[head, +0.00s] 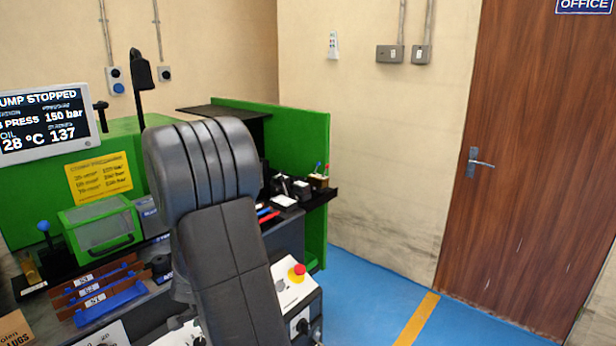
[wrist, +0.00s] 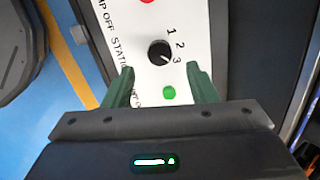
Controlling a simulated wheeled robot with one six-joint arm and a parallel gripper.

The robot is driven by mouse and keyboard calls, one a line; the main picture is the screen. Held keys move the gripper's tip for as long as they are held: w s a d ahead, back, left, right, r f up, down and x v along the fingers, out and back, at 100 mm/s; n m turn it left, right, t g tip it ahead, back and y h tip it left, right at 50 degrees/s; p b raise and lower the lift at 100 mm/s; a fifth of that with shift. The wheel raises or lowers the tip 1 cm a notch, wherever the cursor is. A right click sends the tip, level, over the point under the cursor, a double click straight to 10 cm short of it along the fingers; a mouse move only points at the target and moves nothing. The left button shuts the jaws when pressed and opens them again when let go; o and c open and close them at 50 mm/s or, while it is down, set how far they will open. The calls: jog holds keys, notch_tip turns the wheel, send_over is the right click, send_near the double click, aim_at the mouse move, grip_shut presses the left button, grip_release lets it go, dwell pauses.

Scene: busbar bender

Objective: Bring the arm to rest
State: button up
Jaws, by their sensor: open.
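My gripper (wrist: 160,68) shows in the wrist view with its two green fingers apart and nothing between them. Ahead of the fingertips is a white control panel (wrist: 133,22) with a black rotary knob (wrist: 159,51) marked 1, 2, 3. The knob's pointer line is toward 3. A green button or lamp (wrist: 169,92) lies between the fingers, and a red one is at the top edge. Whether the fingers touch the panel I cannot tell. In the head view my dark arm fills the middle and hides my gripper.
A green machine (head: 120,140) with a screen (head: 45,122) reading "PUMP STOPPED" stands left. A red mushroom button (head: 297,272) sits on the white panel right of my arm. A dark shelf (head: 322,196) holds small items. Blue floor (head: 365,290) is clear toward the wooden door (head: 530,150).

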jog(key=p+v, duration=0.2)
jog(key=v, duration=0.6)
jog(key=b+x, duration=0.4)
jog(key=x, duration=1)
jog(key=shift+f+b, duration=0.15)
jog(key=shift+b, duration=0.25)
jog(key=n+b, duration=0.2)
jog(key=n, duration=0.2)
jog(key=shift+b, duration=0.35)
jog(key=n+b, duration=0.2)
jog(key=n, duration=0.3)
jog(key=shift+h+b, duration=0.3)
jog(key=shift+b, duration=0.1)
jog(key=n, duration=0.2)
jog(key=n+b, duration=0.2)
jog(key=n, duration=0.1)
jog(key=shift+r+n, duration=0.25)
jog(key=shift+n, duration=0.05)
jog(key=n+b, duration=0.1)
jog(key=n, duration=0.2)
jog(key=shift+r+b, duration=0.1)
jog(key=shift+b, duration=0.2)
jog(key=shift+d, duration=0.1)
